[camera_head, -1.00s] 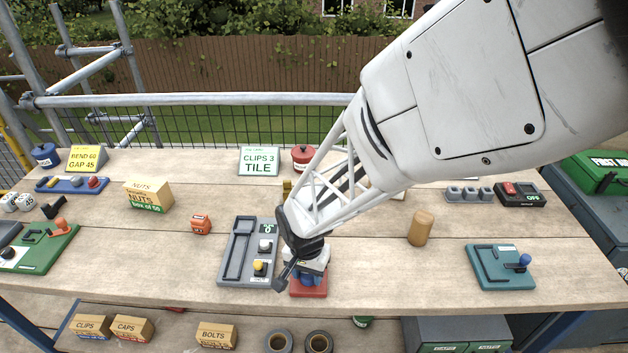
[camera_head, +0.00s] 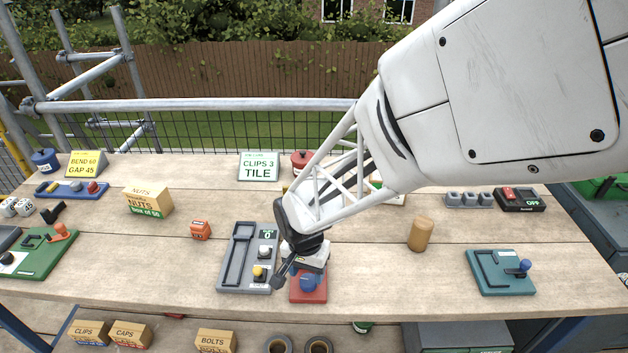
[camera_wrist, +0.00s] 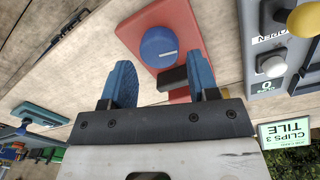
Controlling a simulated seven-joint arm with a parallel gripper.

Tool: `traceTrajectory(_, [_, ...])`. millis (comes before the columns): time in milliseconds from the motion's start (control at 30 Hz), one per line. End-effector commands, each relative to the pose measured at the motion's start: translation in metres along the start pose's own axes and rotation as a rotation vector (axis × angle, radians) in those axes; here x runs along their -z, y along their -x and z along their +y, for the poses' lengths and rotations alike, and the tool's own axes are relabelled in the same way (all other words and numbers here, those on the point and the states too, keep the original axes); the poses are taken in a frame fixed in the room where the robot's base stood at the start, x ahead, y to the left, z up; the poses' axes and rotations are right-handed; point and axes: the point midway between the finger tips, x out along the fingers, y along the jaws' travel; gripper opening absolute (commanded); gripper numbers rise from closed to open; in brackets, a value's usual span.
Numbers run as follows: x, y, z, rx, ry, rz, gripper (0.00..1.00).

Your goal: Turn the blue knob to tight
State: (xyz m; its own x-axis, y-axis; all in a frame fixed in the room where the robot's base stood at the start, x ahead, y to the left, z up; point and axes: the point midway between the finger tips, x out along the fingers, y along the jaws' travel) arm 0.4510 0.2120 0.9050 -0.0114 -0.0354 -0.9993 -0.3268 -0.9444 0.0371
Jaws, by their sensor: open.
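The blue knob (camera_wrist: 159,47) is round with a small white mark and sits on a red base (camera_wrist: 190,22). In the head view, the red base (camera_head: 310,294) lies near the front edge of the bench, and the blue on it is partly covered by my gripper. My gripper (camera_wrist: 160,76) is open. Its two blue fingers are apart, and the knob lies just past their tips, roughly centred between them.
A grey panel (camera_head: 237,270) with a slot and white and yellow knobs stands close to the left of the red base. A wooden cylinder (camera_head: 420,234) and a teal panel (camera_head: 500,284) are to the right. Bench between them is clear.

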Motion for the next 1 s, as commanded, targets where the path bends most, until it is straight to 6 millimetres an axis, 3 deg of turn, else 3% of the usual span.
traceTrajectory(200, [0.000, 0.029, 0.000, 0.001, 0.000, 0.001, 0.55])
traceTrajectory(400, [0.000, 0.044, 0.000, 0.000, 0.000, 0.000, 0.55])
traceTrajectory(1000, [0.002, 0.054, 0.007, 0.006, 0.007, 0.005, 0.55])
